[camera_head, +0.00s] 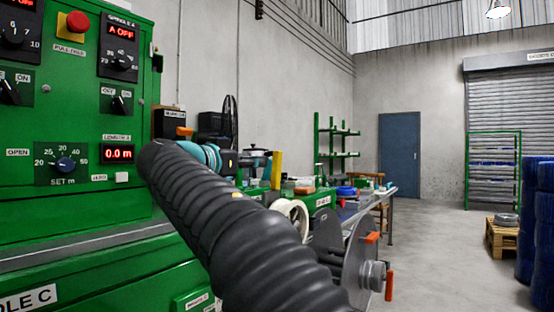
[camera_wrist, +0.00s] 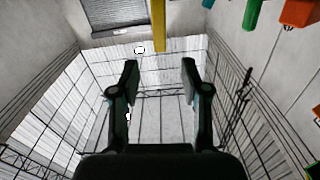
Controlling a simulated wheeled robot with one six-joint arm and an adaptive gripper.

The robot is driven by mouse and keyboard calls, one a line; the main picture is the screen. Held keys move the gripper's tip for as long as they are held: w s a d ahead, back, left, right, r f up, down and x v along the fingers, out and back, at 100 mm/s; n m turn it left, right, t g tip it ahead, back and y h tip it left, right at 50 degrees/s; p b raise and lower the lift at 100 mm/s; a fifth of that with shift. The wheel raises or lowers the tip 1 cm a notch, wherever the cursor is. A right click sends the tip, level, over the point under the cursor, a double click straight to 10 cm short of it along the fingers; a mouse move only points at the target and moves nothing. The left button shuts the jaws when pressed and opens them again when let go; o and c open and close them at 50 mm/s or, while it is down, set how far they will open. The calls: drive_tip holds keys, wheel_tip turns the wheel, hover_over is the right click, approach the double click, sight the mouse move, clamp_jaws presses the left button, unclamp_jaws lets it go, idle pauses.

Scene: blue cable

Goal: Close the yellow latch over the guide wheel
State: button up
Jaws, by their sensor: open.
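The yellow latch (camera_head: 276,171) stands upright above the green bench in the head view, just right of the end of my arm. In the wrist view the yellow latch (camera_wrist: 158,24) is a narrow bar coming down from the top edge, beyond the fingertips. My gripper (camera_wrist: 159,72) is open and empty, with a clear gap between its two fingers and no contact with the latch visible. In the head view my arm covers much of the bench, and the gripper is small and hard to make out. I cannot clearly identify the guide wheel in either view.
A green control cabinet (camera_head: 75,120) fills the left. A pale ring-shaped roll (camera_head: 291,214) and a grey reel (camera_head: 364,262) with orange handles stand near my arm. In the wrist view, green (camera_wrist: 252,12) and orange (camera_wrist: 302,12) parts are at the upper right.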

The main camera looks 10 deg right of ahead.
sight(276, 160)
drive_tip(key=p+x, duration=0.2)
drive_tip(key=x, duration=0.8)
drive_tip(key=shift+w+d, duration=0.25)
clamp_jaws()
drive_tip(key=shift+d, duration=0.15)
drive_tip(key=shift+s+f, duration=0.1)
